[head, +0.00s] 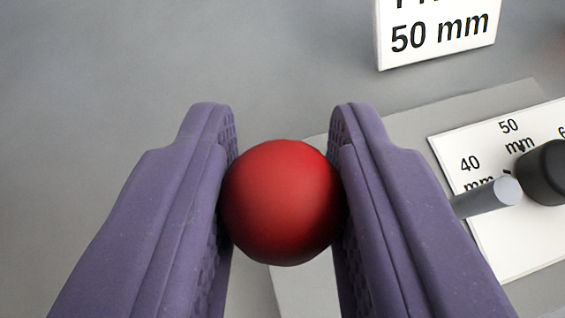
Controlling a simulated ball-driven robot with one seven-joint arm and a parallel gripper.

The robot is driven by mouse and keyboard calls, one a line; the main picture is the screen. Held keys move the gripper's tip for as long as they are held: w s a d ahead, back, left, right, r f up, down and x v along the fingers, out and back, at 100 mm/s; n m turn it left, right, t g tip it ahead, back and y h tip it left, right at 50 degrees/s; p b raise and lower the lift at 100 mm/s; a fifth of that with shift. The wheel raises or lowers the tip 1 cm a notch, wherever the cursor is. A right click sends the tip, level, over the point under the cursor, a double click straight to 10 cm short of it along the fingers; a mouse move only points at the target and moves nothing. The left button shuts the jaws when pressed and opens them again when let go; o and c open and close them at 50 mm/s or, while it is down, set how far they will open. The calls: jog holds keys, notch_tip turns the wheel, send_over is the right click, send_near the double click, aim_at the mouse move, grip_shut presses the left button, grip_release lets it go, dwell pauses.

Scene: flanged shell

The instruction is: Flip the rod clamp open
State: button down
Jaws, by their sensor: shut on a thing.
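My gripper (283,150) has two purple padded fingers, shut on a red ball-shaped knob (282,203). The knob sits between the fingertips and touches both pads. Whatever the knob is attached to is hidden behind it and the fingers. A grey rod (488,197) shows at the right, partly behind the right finger, with its round end facing up and right. I cannot make out the rod clamp itself.
A white scale plate (510,235) marked 40 mm and 50 mm lies on a grey plate (410,122) at the right. A black round part (545,172) is at the right edge. A white sign (437,38) reading 50 mm stands at the back. The left side is clear.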

jog(key=c, duration=0.8)
grip_release()
jog(key=shift+c, duration=0.2)
jog(key=p+v, duration=0.3)
jog(key=v, duration=0.4)
jog(key=shift+s+r, duration=0.15)
jog(key=shift+s, duration=0.2)
